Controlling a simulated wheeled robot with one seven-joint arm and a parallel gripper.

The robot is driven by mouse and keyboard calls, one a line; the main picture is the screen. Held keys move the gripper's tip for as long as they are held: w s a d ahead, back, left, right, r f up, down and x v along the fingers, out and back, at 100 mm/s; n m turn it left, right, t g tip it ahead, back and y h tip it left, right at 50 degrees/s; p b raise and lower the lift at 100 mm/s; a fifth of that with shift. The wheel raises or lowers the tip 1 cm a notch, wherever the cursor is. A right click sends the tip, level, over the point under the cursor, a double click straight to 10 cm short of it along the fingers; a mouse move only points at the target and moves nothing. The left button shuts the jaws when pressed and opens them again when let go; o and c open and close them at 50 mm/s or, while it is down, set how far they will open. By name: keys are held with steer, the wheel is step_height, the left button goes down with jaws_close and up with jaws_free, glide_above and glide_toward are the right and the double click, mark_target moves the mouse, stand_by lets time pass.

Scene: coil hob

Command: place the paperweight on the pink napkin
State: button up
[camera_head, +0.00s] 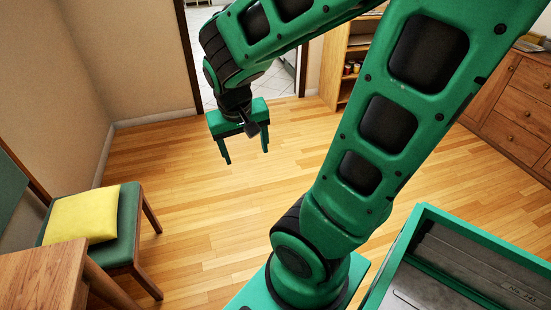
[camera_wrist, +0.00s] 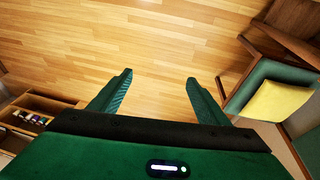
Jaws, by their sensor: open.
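My gripper (camera_head: 245,157) is open and empty, held above bare wooden floor. Its two fingers also show spread apart in the wrist view (camera_wrist: 160,80), with only floor between them. I see no paperweight and no pink napkin in either view.
A green chair (camera_head: 122,225) with a yellow cushion (camera_head: 82,216) stands at the left, beside a wooden table (camera_head: 45,275). A wooden shelf (camera_head: 341,60) stands by a doorway at the back. A wooden drawer cabinet (camera_head: 515,95) is at the right. The floor between is clear.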

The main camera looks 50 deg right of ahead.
steer(key=s+r+g+y, duration=0.1)
steer(key=s+r+y, duration=0.2)
steer(key=s, duration=0.8)
steer(key=shift+s+a+g, duration=0.3)
steer(key=shift+s+a, duration=0.05)
steer(key=shift+a, duration=0.05)
stand_by(0.3)
